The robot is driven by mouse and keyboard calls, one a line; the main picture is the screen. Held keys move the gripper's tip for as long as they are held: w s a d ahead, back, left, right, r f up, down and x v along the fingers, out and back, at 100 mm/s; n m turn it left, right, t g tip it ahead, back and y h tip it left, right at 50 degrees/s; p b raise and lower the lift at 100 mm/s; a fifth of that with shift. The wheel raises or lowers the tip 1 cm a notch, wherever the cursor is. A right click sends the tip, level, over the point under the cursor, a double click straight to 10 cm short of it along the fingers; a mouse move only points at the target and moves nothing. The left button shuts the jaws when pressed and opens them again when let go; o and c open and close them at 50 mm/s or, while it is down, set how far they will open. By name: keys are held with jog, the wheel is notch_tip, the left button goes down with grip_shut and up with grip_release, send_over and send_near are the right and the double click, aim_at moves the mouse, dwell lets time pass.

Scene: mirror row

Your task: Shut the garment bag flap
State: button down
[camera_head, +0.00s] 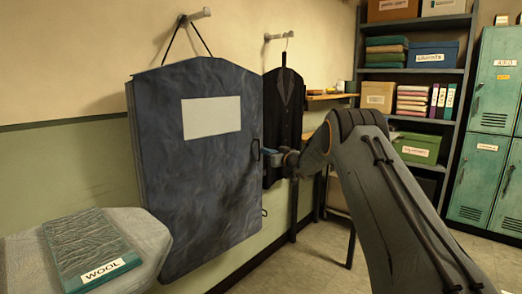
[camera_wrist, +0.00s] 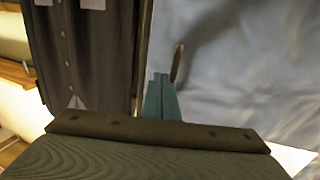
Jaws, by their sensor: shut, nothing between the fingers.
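The garment bag (camera_head: 129,130) hangs from a wall peg by a thin cord. Its blue-grey flap (camera_head: 205,185) faces me, with a blank pale panel on it. A small dark handle (camera_head: 255,150) is at the flap's right edge. My gripper (camera_head: 268,157) is at that edge beside the handle, its fingers shut and empty. In the wrist view the teal fingers (camera_wrist: 160,98) point along the flap's edge, just left of and below the handle (camera_wrist: 178,62). The flap (camera_wrist: 250,70) fills the right side there. I cannot tell whether the fingers touch it or how wide any gap is.
A dark garment (camera_head: 284,95) hangs on a second peg behind my gripper. A padded grey board (camera_head: 145,225) with a teal folded cloth (camera_head: 85,245) labelled WOOL is at lower left. Shelves (camera_head: 415,75) and teal lockers (camera_head: 495,85) stand at right. Some floor (camera_head: 315,260) is clear.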

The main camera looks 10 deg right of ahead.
jog(key=s+d+r+m+g+h+p, duration=0.25)
jog(key=s+d+h, duration=0.25)
jog(key=s+d, duration=0.55)
jog(key=s+a+f+m+g+h+p, duration=0.1)
jog(key=s+a+f+g+p, duration=0.1)
jog(key=s, duration=1.8)
jog(key=s+a+f+g+p, duration=0.2)
jog(key=s+g, duration=0.5)
jog(key=s, duration=1.2)
jog(key=s+a+f+m+g+h+p, duration=0.1)
jog(key=s+a+g+p, duration=0.3)
jog(key=s, duration=1.6)
jog(key=shift+s+a+f+m+g+h, duration=0.35)
jog(key=shift+a+f, duration=0.35)
jog(key=shift+a, duration=0.15)
